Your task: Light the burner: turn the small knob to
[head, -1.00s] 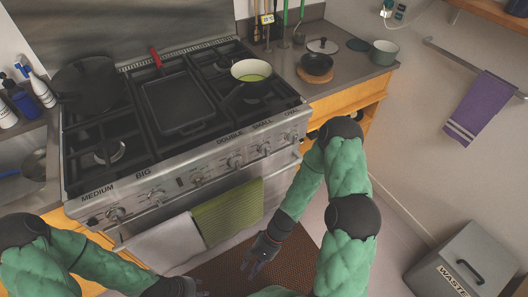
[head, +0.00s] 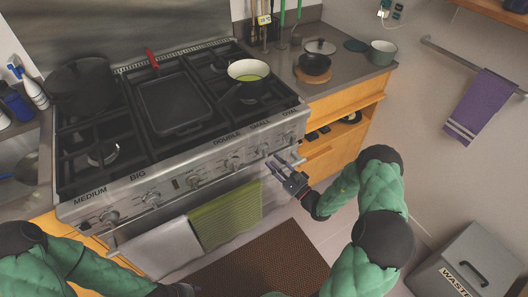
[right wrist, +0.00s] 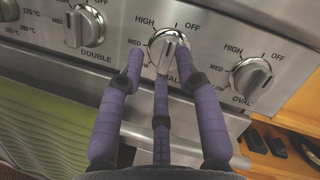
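The small knob (right wrist: 168,48) is a silver dial on the stove's front panel, with HIGH and OFF marked above it. Its ridge stands nearly upright in the right wrist view, and its label is partly hidden by a finger. My right gripper (right wrist: 159,64) has purple fingers, spread apart just in front of and below this knob; I cannot tell whether they touch it. In the head view my right gripper (head: 277,165) is at the panel's right end. My left gripper (head: 178,290) is at the bottom edge, mostly cut off.
The double knob (right wrist: 85,27) and oval knob (right wrist: 250,77) flank the small knob. A green towel (head: 226,215) and white towel (head: 163,250) hang below the panel. A pan (head: 249,72), griddle (head: 174,105) and dark pot (head: 80,88) stand on the stove.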

